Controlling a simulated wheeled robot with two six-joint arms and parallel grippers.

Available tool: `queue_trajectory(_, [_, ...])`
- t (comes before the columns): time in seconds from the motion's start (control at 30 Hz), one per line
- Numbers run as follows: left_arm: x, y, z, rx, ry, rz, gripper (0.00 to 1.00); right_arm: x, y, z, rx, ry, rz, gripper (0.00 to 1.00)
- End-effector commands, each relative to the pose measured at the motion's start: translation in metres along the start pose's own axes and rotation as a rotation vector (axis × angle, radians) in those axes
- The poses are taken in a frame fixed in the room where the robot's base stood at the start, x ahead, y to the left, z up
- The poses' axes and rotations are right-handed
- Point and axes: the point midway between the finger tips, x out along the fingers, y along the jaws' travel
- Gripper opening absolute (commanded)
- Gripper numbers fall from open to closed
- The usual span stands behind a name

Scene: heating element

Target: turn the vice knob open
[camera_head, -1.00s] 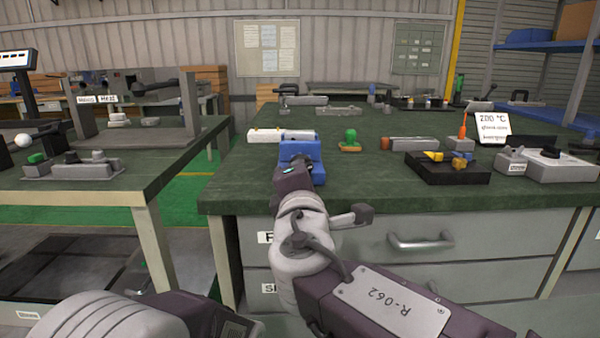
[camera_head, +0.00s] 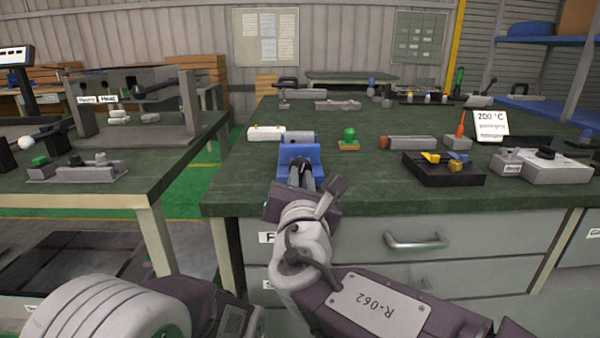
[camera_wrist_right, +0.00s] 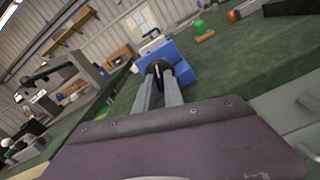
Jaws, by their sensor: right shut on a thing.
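The blue vice (camera_head: 299,152) stands near the front edge of the green workbench, and a grey part shows just behind it. My right gripper (camera_head: 302,180) is at the vice's front face, with its fingers closed together there. In the right wrist view the fingers (camera_wrist_right: 158,74) reach to a dark knob on the front of the blue vice (camera_wrist_right: 181,67). They are shut on the knob, which they mostly hide. My wrist is rolled to one side. My left gripper is not in view.
On the green bench (camera_head: 240,185) a white block (camera_head: 266,133), a green-knobbed piece (camera_head: 349,138), a cylinder (camera_head: 407,143) and a black tray (camera_head: 445,176) stand around the vice. A drawer handle (camera_head: 415,242) juts out below. A second bench stands at the left, across a gap.

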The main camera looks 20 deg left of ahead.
Motion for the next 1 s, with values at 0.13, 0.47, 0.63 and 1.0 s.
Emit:
queue_trajectory(0.13, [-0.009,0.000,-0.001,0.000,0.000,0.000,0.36,0.000,0.000,0.001,-0.109,0.003,0.000,0.00])
queue_trajectory(0.47, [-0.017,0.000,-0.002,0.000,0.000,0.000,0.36,0.000,-0.001,0.000,-0.273,0.001,0.000,0.00])
queue_trajectory(0.63, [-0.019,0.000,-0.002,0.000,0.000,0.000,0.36,0.000,-0.001,0.000,-0.310,0.001,0.000,0.00])
queue_trajectory(1.0, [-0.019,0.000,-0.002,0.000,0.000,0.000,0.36,0.000,-0.001,-0.001,-0.326,0.001,0.000,0.00])
